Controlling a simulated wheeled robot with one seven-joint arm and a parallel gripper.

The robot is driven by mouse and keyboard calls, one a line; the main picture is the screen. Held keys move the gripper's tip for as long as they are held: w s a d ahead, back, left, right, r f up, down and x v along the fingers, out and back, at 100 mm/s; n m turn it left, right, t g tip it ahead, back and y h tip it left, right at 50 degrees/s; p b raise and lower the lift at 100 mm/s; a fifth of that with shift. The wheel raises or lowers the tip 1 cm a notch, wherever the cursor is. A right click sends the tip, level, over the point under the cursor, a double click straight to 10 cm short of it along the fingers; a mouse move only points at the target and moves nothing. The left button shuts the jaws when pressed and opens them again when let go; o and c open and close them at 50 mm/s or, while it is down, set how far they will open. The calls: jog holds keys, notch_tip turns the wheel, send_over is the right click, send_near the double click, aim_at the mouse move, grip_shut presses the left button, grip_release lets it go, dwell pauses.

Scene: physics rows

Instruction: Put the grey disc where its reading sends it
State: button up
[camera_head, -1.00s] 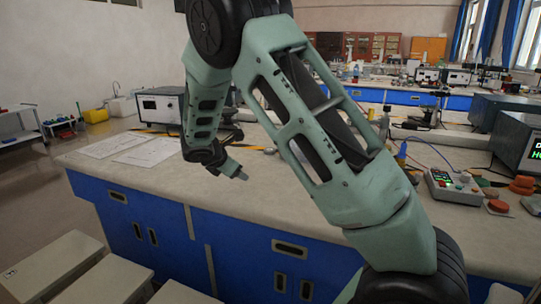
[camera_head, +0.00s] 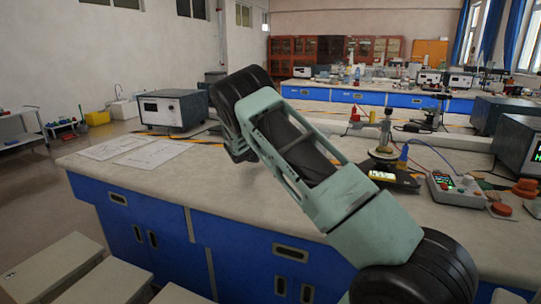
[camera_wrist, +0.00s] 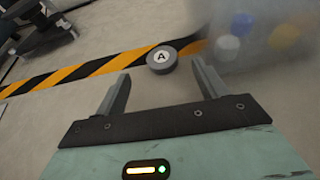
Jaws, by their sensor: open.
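A dark grey disc (camera_wrist: 162,58) with a white round label reading "A" lies in the wrist view, touching or overlapping the edge of a black-and-yellow striped band (camera_wrist: 90,70). My gripper (camera_wrist: 159,74) is open and empty. The disc is just beyond the fingertips, roughly centred between them, and apart from them as far as I can see. In the head view my gripper is hidden behind my arm, and I cannot make out the disc there.
A grey blurred body (camera_wrist: 265,40) with white, blue and yellow spots is close to the right finger. A control box (camera_head: 456,189) with a green display, reddish discs (camera_head: 525,188) and a metered box (camera_head: 173,108) stand on the bench. Paper sheets (camera_head: 155,152) lie at left; the front middle is clear.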

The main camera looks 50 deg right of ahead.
jog(key=shift+f+x, duration=0.2)
jog(key=shift+x, duration=2.7)
jog(key=shift+s+a, duration=0.1)
jog(key=c, duration=1.1)
jog(key=shift+r, duration=0.1)
jog(key=shift+c, duration=0.2)
